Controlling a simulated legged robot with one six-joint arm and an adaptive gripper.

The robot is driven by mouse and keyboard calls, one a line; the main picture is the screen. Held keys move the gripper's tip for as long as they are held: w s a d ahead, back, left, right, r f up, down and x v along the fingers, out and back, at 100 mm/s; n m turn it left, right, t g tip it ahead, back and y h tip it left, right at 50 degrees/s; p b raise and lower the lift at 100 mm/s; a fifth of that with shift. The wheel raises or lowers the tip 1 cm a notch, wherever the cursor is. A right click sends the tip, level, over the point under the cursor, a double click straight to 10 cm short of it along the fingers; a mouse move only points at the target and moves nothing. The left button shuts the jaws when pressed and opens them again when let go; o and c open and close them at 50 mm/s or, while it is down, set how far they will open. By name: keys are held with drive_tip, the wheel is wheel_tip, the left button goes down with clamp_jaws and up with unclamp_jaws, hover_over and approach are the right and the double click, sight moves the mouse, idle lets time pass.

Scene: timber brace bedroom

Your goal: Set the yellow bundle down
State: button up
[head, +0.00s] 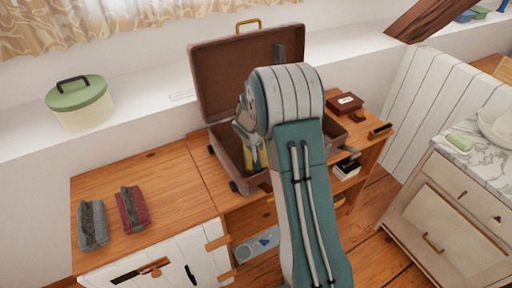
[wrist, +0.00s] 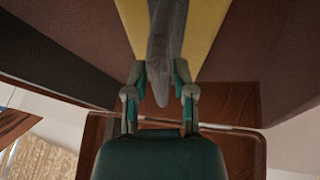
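The yellow bundle (wrist: 207,28) fills the top middle of the wrist view, with a grey strap or ridge (wrist: 166,45) along its middle. My gripper (wrist: 161,70) has a finger on each side of this grey part, and both appear to press on it. In the head view only a slim strip of the yellow bundle (head: 248,160) shows, at the open brown suitcase (head: 222,150), beside my gripper (head: 252,142). My arm hides much of the suitcase's inside. I cannot tell whether the bundle touches the suitcase floor.
A grey bundle (head: 92,225) and a red bundle (head: 132,209) lie on the wooden top (head: 160,180) left of the suitcase. A green-lidded box (head: 80,103) stands on the ledge. A dark red box (head: 345,104) sits to the right. The raised lid (head: 215,80) stands behind my gripper.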

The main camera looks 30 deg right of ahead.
idle(0.3)
drive_tip(key=s+a+r+n+t+y, duration=0.1)
drive_tip(key=s+a+r, duration=0.4)
drive_tip(key=s+r, duration=0.55)
drive_tip(key=s+a+r, duration=0.5)
drive_tip(key=s+r, duration=0.2)
drive_tip(key=r, duration=0.6)
drive_tip(key=s+a+r+n+y, duration=0.1)
drive_tip(key=s+a, duration=0.2)
drive_tip(key=s, duration=0.4)
drive_tip(key=s+a+r+n+t+y, duration=0.1)
drive_tip(key=s+a, duration=0.1)
drive_tip(key=s, duration=0.5)
drive_tip(key=shift+s+a, duration=0.4)
